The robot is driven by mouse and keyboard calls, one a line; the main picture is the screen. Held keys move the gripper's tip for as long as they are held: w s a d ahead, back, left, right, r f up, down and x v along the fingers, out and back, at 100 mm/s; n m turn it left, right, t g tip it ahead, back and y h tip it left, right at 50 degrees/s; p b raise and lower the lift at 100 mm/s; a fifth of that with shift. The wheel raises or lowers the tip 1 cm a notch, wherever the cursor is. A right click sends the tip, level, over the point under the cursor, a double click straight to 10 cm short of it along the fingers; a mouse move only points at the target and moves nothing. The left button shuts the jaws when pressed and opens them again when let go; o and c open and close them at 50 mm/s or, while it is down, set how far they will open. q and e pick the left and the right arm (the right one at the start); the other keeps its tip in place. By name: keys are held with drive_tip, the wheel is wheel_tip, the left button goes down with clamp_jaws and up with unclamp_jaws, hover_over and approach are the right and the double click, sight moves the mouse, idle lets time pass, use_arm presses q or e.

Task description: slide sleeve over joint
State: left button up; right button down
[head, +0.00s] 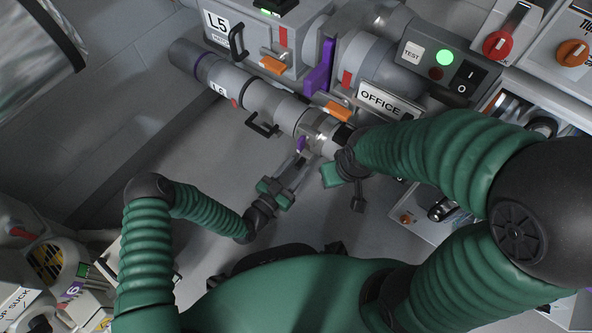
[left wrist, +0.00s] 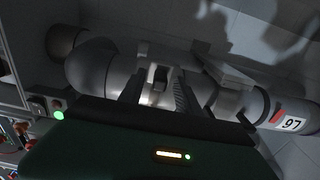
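A grey tube (head: 265,97), labelled L6, runs diagonally in the head view. A shiny metal sleeve (head: 318,127) is around its right part, close to a dark section (head: 343,136) by my right arm. The joint under or beside the sleeve is not clearly visible. My left gripper (head: 297,165) reaches up to the sleeve from below. In the left wrist view its fingers (left wrist: 160,92) stand apart, with a small grey block (left wrist: 158,75) between them; contact cannot be told. My right gripper (head: 345,170) is beside the tube's right end, partly hidden by its arm, its fingers unclear.
A second tube line with an L5 box (head: 250,40) lies behind. An OFFICE sign (head: 380,101) and a TEST panel with a lit green light (head: 443,57) are at upper right. Black handles (head: 262,126) stick out from the tube. Floor below is open.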

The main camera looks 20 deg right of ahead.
use_arm(q)
drive_tip(key=shift+c, duration=0.4)
clamp_jaws()
idle(1.0)
